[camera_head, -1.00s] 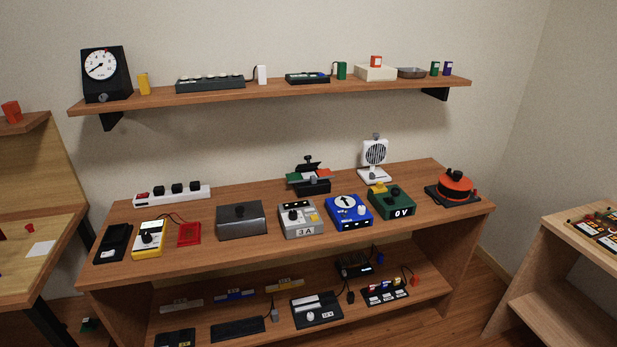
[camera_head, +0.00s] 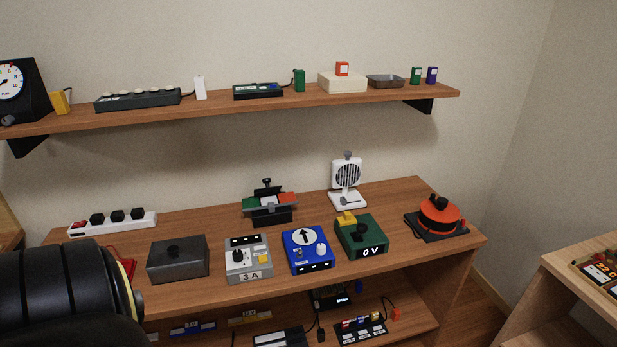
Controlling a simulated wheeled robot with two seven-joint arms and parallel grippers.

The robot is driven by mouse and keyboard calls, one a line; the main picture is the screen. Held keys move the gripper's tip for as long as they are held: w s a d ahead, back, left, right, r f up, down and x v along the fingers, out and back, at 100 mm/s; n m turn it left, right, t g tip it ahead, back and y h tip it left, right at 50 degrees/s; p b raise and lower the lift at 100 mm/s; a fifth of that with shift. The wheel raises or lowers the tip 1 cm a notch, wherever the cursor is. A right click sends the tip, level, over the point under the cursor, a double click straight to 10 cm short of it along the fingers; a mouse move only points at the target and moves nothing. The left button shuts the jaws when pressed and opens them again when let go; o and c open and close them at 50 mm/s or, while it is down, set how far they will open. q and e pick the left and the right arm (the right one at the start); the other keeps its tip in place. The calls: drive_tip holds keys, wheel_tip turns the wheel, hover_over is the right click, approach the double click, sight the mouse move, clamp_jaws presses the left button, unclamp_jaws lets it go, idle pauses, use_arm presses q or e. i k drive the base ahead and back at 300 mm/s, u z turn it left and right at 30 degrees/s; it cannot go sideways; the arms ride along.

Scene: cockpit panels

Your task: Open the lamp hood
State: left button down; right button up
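No part is clearly marked as the lamp hood. A dark grey box with a black knob on top (camera_head: 177,260) sits closed at the left of the bench. A black stand with green and red side pieces and a raised black top (camera_head: 269,208) stands at the back middle. An orange round housing with a black knob (camera_head: 439,217) sits on a black base at the right end. I cannot tell which of these is the lamp hood. Part of my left arm fills the lower left corner. Neither gripper shows.
The wooden bench (camera_head: 390,195) also bears a grey 3 A box (camera_head: 247,262), a blue dial box (camera_head: 308,250), a green 0 V box (camera_head: 361,235), a white fan (camera_head: 347,180) and a power strip (camera_head: 113,221). A loaded shelf (camera_head: 300,101) overhangs the back.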

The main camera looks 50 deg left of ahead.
sight(267, 180)
drive_tip(key=u, duration=0.35)
drive_tip(key=i, duration=0.8)
drive_tip(key=u, duration=0.75)
